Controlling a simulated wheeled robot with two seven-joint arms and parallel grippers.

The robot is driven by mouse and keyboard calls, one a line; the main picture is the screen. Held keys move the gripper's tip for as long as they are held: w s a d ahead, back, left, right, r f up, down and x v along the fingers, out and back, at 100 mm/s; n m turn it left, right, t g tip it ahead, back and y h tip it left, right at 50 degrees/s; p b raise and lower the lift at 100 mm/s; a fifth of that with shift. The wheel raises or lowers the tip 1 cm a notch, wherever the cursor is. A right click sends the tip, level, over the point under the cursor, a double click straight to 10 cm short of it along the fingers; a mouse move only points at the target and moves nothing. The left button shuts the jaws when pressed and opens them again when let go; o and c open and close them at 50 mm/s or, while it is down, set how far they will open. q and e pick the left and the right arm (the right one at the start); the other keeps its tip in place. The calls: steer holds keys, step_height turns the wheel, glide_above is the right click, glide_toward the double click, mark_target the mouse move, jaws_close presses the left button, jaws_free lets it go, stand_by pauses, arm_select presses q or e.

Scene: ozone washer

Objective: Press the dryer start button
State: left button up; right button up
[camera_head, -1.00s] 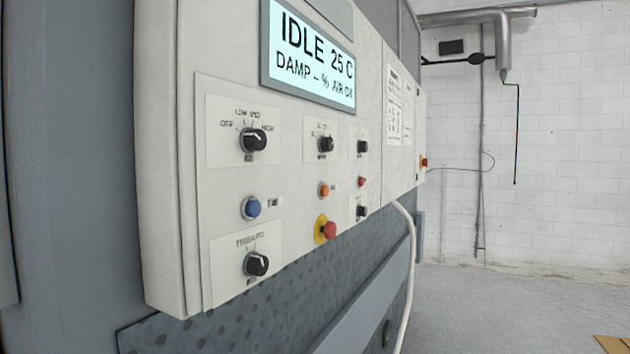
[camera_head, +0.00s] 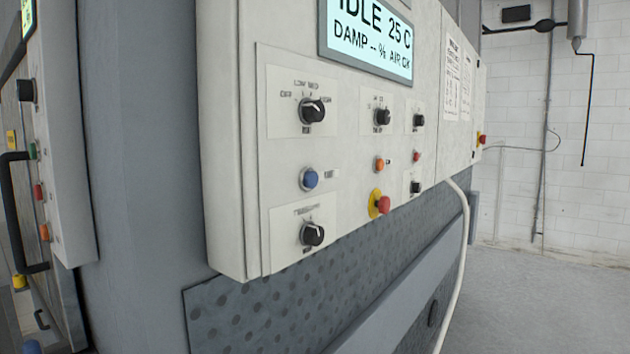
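The dryer control panel (camera_head: 232,150) is a pale box seen at an angle in the head view. Its display (camera_head: 370,62) reads IDLE 25 C, DAMP -- %, AIR OK. A round blue button (camera_head: 310,179) sits at the left of the panel, between an upper black knob (camera_head: 312,111) and a lower black knob (camera_head: 312,234). The small label beside the blue button is too blurred to read. An orange button (camera_head: 379,164) and a small red button (camera_head: 417,156) are further right. A red mushroom button on a yellow base (camera_head: 380,203) is below the orange one. Neither gripper is in view.
At the left edge stands another panel (camera_head: 60,160) with a black knob, green, red and orange buttons and a black handle (camera_head: 12,215). A pale hose (camera_head: 461,260) hangs below the dryer panel. Grey floor (camera_head: 560,300) at the right is clear.

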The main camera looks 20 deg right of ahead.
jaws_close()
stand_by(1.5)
